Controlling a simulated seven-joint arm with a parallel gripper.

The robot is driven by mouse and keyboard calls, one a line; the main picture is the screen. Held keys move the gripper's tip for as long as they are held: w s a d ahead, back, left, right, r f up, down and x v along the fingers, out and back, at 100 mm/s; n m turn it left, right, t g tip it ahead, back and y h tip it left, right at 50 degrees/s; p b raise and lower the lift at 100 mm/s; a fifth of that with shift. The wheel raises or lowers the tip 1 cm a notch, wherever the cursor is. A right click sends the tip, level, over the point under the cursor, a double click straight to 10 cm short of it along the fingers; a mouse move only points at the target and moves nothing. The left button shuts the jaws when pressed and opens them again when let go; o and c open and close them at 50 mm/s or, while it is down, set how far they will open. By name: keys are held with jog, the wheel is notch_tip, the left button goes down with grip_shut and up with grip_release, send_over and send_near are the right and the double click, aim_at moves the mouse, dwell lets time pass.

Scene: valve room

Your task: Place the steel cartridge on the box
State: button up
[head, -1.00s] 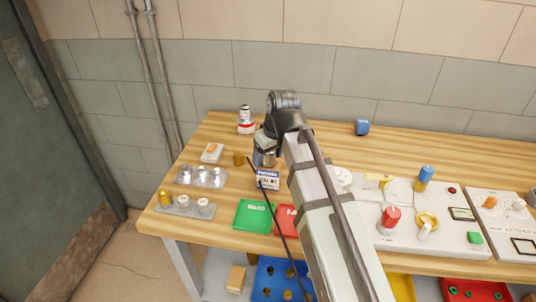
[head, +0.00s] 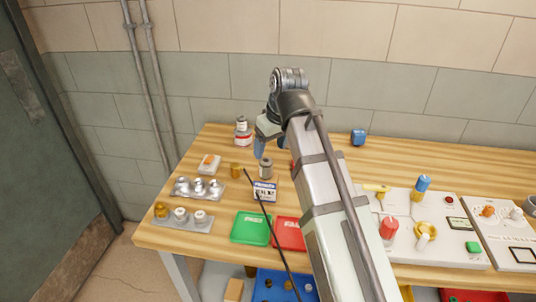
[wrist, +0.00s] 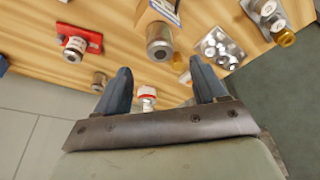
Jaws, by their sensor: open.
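The steel cartridge (head: 266,168) stands upright at the back edge of the small white and blue box (head: 264,191). Its base meets the top of the box in the head view; I cannot tell for sure how much of it rests on the box. In the wrist view the cartridge (wrist: 159,42) shows its round end, with part of the box (wrist: 168,9) at the top edge. My gripper (head: 271,146) is open and empty, behind and above the cartridge. Its two blue fingers (wrist: 163,86) are apart in the wrist view, with the cartridge beyond their tips.
A white bottle with a red band (head: 243,132) stands behind left. A brass cylinder (head: 235,169) and a clear tray (head: 199,188) lie left of the box. Green (head: 250,228) and red (head: 288,233) trays lie in front. A red holder with a cylinder (wrist: 78,42) is nearby.

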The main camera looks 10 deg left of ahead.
jog(key=shift+v, duration=1.35)
